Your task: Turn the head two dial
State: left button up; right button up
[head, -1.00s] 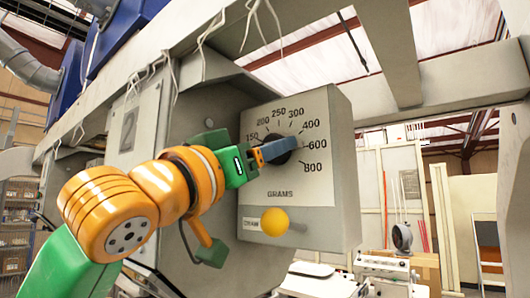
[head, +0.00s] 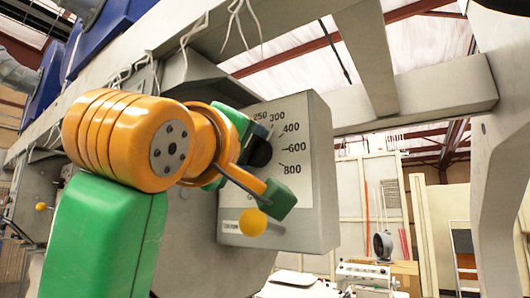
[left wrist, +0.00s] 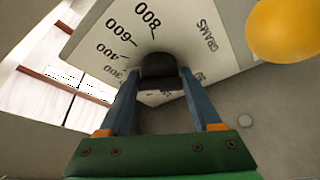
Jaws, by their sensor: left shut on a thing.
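The head two dial is a black knob (head: 261,152) on a grey box (head: 325,180) with a white scale marked in grams. In the head view the numbers from 250 to 800 show, and my left arm hides the lower ones. My left gripper (head: 256,142) is at the knob, its fingers mostly hidden by my wrist. In the left wrist view my left gripper (left wrist: 158,80) has its two blue fingers on either side of the black knob (left wrist: 158,66), shut on it. The knob's exact setting cannot be told. My right gripper is not in view.
A yellow ball-ended handle (head: 253,222) sticks out below the scale, close to my wrist; it also shows in the left wrist view (left wrist: 285,28). A grey beam (head: 420,104) runs above right. A fan (head: 383,245) and pale panels stand in the background.

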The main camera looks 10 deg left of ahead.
pick_arm(q)
jog(key=n+g+y+p, duration=0.1)
jog(key=n, duration=0.2)
jog(key=shift+d+r+n, duration=0.1)
jog(key=shift+r+n, duration=0.05)
jog(key=shift+n, duration=0.25)
jog(key=shift+n+g+p, duration=0.3)
jog(key=shift+n+g, duration=0.3)
jog(key=shift+n, duration=0.8)
jog(key=o, duration=1.4)
jog(key=s+b, duration=0.2)
jog(key=s, duration=0.4)
jog(key=shift+s+d, duration=0.1)
jog(key=shift+s, duration=0.25)
